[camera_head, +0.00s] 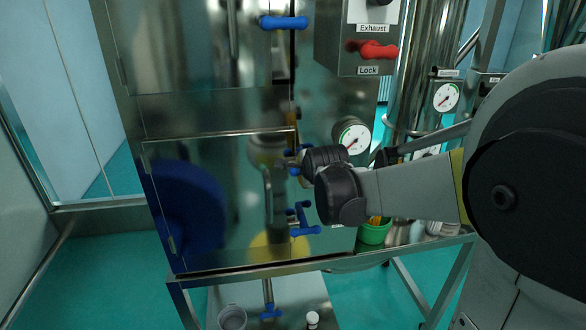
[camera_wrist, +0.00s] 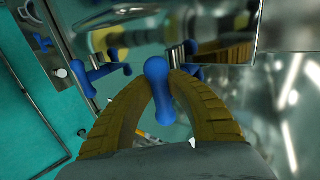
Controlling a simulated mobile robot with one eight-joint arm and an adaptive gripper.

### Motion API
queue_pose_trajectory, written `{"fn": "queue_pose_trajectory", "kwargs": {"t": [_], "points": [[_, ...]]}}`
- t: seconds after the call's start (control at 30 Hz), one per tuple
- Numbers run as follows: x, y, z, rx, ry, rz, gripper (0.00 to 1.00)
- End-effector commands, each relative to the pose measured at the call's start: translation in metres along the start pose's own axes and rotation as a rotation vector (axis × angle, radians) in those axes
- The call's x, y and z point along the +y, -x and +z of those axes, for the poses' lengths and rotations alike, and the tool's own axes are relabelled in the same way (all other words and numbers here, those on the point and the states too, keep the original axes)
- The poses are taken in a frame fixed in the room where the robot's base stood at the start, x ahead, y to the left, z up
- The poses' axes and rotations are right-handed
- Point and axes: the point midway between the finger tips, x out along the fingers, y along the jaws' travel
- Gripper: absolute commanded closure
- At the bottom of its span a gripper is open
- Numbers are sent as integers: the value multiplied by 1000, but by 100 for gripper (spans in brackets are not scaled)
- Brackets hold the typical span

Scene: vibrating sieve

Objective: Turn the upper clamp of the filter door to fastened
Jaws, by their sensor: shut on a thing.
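The filter door (camera_head: 215,190) is a shiny metal panel in the lower cabinet and appears shut. Its upper clamp (camera_head: 294,171) has a blue handle at the door's right edge, partly hidden behind my gripper in the head view. In the wrist view, this blue clamp handle (camera_wrist: 157,90) sits between the yellow ribbed fingers of my gripper (camera_wrist: 162,78), which are shut on it. The lower clamp (camera_head: 300,220), also blue, is below on the same edge; blue clamp parts also show at the left of the wrist view (camera_wrist: 92,73).
Another blue handle (camera_head: 284,22) is on the cabinet above. A control box (camera_head: 360,50) with a red lever (camera_head: 378,51) is at upper right. A pressure gauge (camera_head: 351,135) is close behind my gripper. A green container (camera_head: 375,232) stands below my arm.

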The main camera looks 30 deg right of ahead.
Motion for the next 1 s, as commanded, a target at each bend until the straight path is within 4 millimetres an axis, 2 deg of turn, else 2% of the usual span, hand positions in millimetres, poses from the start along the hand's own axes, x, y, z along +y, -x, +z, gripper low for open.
{"fn": "queue_pose_trajectory", "kwargs": {"t": [0.17, 0.2, 0.27, 0.67, 0.77, 1.0], "points": [[0, 0, 0, 0, 0, -1, 100], [0, 0, 0, 0, 0, -1, 77], [0, 0, 0, 0, 0, 0, 59], [0, 6, 0, 0, 0, 0, 58], [0, 18, 0, 0, 0, 0, 58], [0, 66, 0, 0, -1, 0, 58]]}}
